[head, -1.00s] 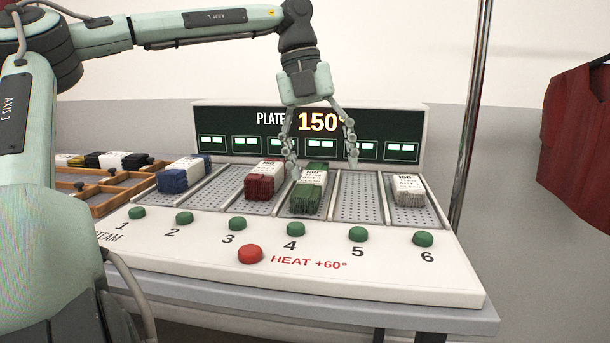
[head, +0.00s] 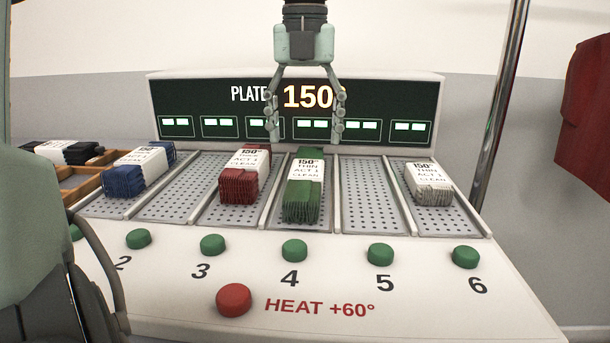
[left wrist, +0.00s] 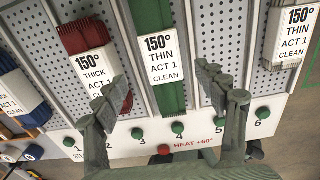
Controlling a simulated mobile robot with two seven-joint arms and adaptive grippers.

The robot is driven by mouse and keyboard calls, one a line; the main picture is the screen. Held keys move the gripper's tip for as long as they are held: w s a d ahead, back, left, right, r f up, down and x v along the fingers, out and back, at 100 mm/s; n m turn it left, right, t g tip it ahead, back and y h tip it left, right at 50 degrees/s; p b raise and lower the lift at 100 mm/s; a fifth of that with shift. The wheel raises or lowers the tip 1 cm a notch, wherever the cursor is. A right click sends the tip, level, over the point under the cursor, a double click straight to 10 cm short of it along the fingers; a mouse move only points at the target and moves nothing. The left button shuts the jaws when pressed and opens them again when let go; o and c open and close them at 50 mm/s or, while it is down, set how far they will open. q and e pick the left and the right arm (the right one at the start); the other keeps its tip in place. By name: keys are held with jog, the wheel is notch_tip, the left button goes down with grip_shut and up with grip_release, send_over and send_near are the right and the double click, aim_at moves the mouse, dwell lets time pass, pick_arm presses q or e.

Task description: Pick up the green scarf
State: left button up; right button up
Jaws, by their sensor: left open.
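The green scarf (head: 301,202) lies folded in slot 4 of the steam plate, with a white band reading "150° THIN ACT 1 CLEAN". It also shows in the left wrist view (left wrist: 172,98), between my fingers in the picture. My left gripper (head: 305,138) is open and empty, above the far end of the scarf in the head view, with its fingers on either side of slot 4. In the left wrist view its fingertips (left wrist: 165,85) spread wider than the scarf and do not visibly touch it. My right gripper is not in view.
A red bundle (head: 238,188) lies in slot 3, a blue one (head: 124,181) at the left and a grey one (head: 433,197) in slot 6. Slot 5 (head: 370,190) is empty. A red HEAT button (head: 233,300) sits in front. A metal pole (head: 500,100) stands at right.

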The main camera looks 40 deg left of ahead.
aim_at(307, 169)
pick_arm(q)
notch_tip(307, 169, down, 6)
jog(key=shift+w+r, duration=0.1)
jog(key=shift+w, duration=0.05)
jog(key=c, duration=1.3)
